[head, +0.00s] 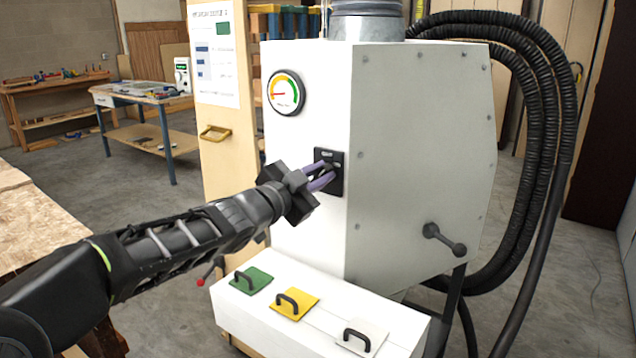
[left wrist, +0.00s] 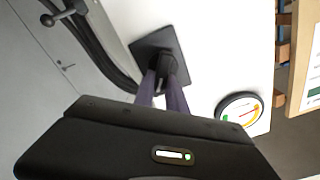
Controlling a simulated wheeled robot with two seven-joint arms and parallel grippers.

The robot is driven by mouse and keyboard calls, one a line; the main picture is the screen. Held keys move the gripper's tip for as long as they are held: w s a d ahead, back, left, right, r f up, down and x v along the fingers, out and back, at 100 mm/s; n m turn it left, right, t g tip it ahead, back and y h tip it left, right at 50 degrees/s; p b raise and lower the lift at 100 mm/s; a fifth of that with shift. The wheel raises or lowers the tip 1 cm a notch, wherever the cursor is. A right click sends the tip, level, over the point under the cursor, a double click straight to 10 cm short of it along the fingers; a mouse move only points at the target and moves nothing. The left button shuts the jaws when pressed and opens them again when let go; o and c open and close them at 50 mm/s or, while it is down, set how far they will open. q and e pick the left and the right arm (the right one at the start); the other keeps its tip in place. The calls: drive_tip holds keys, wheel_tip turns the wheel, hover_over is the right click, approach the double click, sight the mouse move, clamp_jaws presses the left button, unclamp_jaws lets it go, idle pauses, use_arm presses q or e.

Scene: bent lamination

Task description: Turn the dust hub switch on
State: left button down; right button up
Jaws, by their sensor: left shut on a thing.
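The dust hub is a large white cabinet (head: 420,160) with a black switch plate (head: 329,158) on its front face, below a round gauge (head: 286,92). My left gripper (head: 328,176) is at the plate, its purple fingers shut on the switch knob. In the left wrist view the fingers (left wrist: 163,92) close around the black switch knob (left wrist: 167,66) on its square plate (left wrist: 150,44). The knob's exact setting is hard to tell behind the fingers. The gauge needle points left. My right gripper is not in view.
Green (head: 251,280), yellow (head: 291,303) and white (head: 362,337) handled lids sit on the low white box below. Black hoses (head: 548,130) hang at the right. A wooden panel with a chart (head: 214,60) stands left of the cabinet. A wooden bench (head: 30,215) is at the left.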

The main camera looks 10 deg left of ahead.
use_arm(q)
drive_tip(key=m, duration=0.1)
drive_tip(key=m+b, duration=0.1)
drive_tip(key=m, duration=0.1)
drive_tip(key=m+b, duration=0.1)
drive_tip(key=shift+d+f+m, duration=0.2)
drive_tip(key=shift+f+m, duration=0.1)
drive_tip(key=shift+m, duration=0.1)
drive_tip(key=c, duration=1.4)
unclamp_jaws()
drive_tip(key=shift+o, duration=0.2)
drive_tip(key=shift+s, duration=0.1)
drive_tip(key=v, duration=0.7)
drive_tip(key=shift+s, duration=0.35)
drive_tip(key=shift+a, duration=0.1)
